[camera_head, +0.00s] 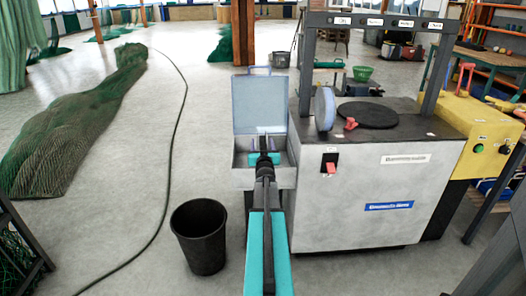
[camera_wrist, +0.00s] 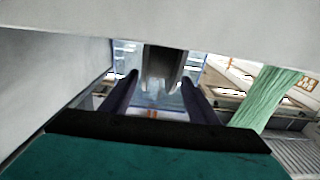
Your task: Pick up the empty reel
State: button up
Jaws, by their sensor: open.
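A pale blue-grey round disc (camera_head: 325,108) stands on edge on top of the grey machine, at its left end; it looks like the reel, but I cannot tell if it is empty. My gripper (camera_head: 266,144) is open, to the left of the disc and apart from it, in front of the raised lid of a grey box. In the wrist view my gripper (camera_wrist: 160,90) shows two spread dark fingers. A dark grey rounded shape (camera_wrist: 163,65) shows between or beyond them; I cannot tell what it is.
The grey box (camera_head: 245,181) stands with its lid (camera_head: 260,103) up, against the grey machine (camera_head: 345,215). A black round plate (camera_head: 368,114) and a red knob (camera_head: 351,124) are on the machine. A black bucket (camera_head: 200,238) stands left of my arm. A cable (camera_head: 176,125) crosses the floor.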

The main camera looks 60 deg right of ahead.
aim_at(262, 138)
jog(key=shift+w+d, duration=0.1)
jog(key=shift+x, duration=2.45)
jog(key=shift+c, duration=0.5)
grip_shut()
